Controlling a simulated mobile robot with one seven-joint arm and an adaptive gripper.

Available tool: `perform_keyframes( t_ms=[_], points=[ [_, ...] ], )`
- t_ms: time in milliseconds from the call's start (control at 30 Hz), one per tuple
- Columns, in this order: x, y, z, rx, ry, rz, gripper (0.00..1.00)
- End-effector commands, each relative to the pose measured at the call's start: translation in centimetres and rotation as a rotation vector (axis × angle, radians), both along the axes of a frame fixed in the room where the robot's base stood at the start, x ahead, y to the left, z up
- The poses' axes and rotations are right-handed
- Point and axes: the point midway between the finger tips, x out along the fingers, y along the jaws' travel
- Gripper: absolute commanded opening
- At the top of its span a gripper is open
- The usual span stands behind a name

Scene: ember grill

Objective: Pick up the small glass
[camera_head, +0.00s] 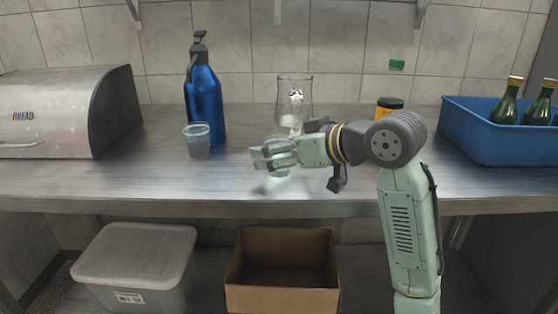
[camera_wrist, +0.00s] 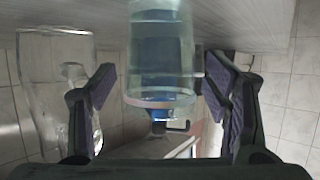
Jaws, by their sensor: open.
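In the wrist view the glass (camera_wrist: 160,50) fills the upper middle, between the two spread fingers of my gripper (camera_wrist: 160,88). A gap shows on each side of it, so the fingers look apart from the glass. My gripper is open and reaches in from the right, low over the counter.
A tall glass vessel (camera_head: 295,95) stands close behind my gripper. A bread box (camera_head: 110,105) is far left, a blue crate (camera_head: 485,140) with bottles right. The counter's front edge is near.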

Motion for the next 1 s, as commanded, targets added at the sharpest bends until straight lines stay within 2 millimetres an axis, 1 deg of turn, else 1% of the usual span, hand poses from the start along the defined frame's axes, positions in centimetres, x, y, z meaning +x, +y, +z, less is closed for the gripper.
perform_keyframes(
  t_ms=[100,900,967,1000],
  points=[
    [-0.02,-0.02,0.00,0.000,0.000,0.000,0.69],
    [-0.04,-0.04,0.00,-0.001,0.001,0.000,0.16],
    [-0.04,-0.03,0.00,-0.001,0.001,0.000,0.12],
    [-0.04,-0.04,0.05,0.000,0.000,0.000,0.12]
  ],
)
